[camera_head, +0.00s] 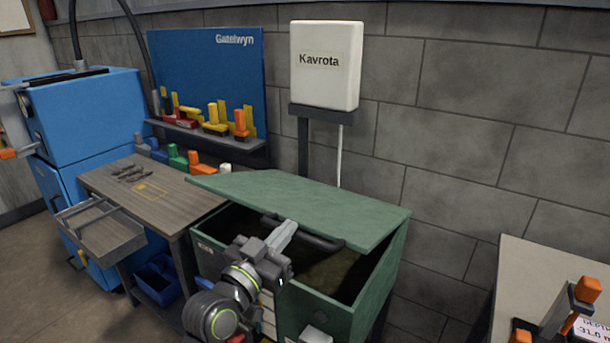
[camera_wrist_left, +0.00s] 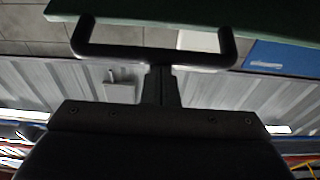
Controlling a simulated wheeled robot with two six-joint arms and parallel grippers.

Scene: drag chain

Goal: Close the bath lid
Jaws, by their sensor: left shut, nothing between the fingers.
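The bath is a green box (camera_head: 378,290) in the lower middle of the head view, with a dark interior. Its green lid (camera_head: 310,203) stands partly open, raised over the opening. A black bar handle (camera_head: 318,240) hangs at the lid's front edge. In the left wrist view the handle (camera_wrist_left: 150,55) spans below the lid edge (camera_wrist_left: 180,12). My left gripper (camera_head: 288,228) is at the front of the lid, beside the handle, shut and empty. Its closed fingers (camera_wrist_left: 160,85) point at the handle in the wrist view; whether they touch it I cannot tell. My right gripper is out of view.
A wooden workbench (camera_head: 175,200) with an open drawer (camera_head: 102,232) stands left of the bath, with a blue machine (camera_head: 85,120) beyond it. A white Kavrota box (camera_head: 326,65) hangs behind the bath. A light table (camera_head: 530,285) with orange-topped items is at right.

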